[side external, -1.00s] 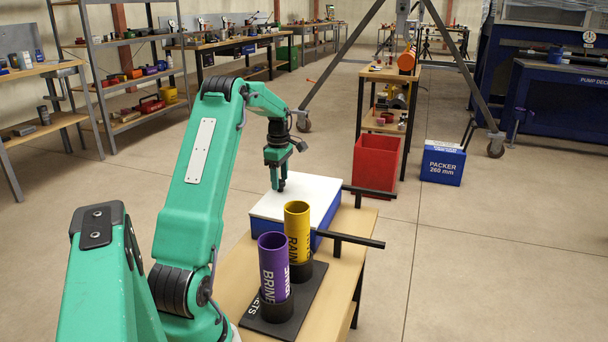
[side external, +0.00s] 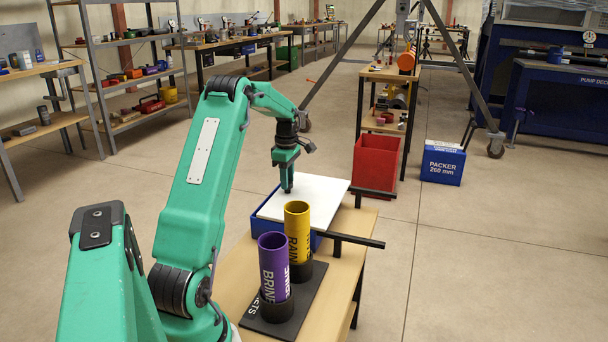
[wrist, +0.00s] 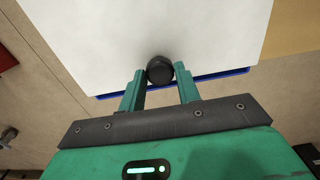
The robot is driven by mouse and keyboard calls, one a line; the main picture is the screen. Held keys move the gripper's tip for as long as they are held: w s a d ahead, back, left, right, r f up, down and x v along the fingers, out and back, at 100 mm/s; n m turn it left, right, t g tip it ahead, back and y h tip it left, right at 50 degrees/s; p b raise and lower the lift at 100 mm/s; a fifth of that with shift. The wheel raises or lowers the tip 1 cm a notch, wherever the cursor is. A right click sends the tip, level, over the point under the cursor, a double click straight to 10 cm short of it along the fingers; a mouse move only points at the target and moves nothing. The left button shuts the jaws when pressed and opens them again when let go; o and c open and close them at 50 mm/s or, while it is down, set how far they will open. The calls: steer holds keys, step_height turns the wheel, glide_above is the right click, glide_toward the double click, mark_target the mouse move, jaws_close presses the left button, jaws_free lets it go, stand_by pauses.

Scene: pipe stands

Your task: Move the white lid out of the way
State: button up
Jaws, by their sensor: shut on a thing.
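The white lid (side external: 318,192) is a flat panel with a black round knob (wrist: 160,69). It sits slightly shifted to the right over a blue box (side external: 240,227), whose left rim shows beside it. A strip of blue box edge also shows below the lid in the wrist view (wrist: 205,84). My gripper (side external: 288,189) is shut on the knob, with one green finger on each side of it in the wrist view (wrist: 160,80). I cannot tell how far the lid is raised off the box.
A purple pipe (side external: 273,263) and a yellow pipe (side external: 297,225) stand upright in black holders on a dark board (side external: 290,316), in front of the box. Black bars (side external: 357,240) jut from the table's right side. A red bin (side external: 374,164) stands on the floor beyond.

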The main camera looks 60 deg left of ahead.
steer(key=shift+w+d, duration=1.15)
steer(key=shift+w, duration=0.05)
steer(key=shift+d+r, duration=0.1)
steer(key=shift+w+d, duration=1.95)
steer(key=shift+w, duration=0.1)
steer(key=shift+w+d, duration=1.4)
steer(key=o, duration=0.7)
steer(key=shift+r, duration=0.1)
steer(key=shift+r, duration=3.3)
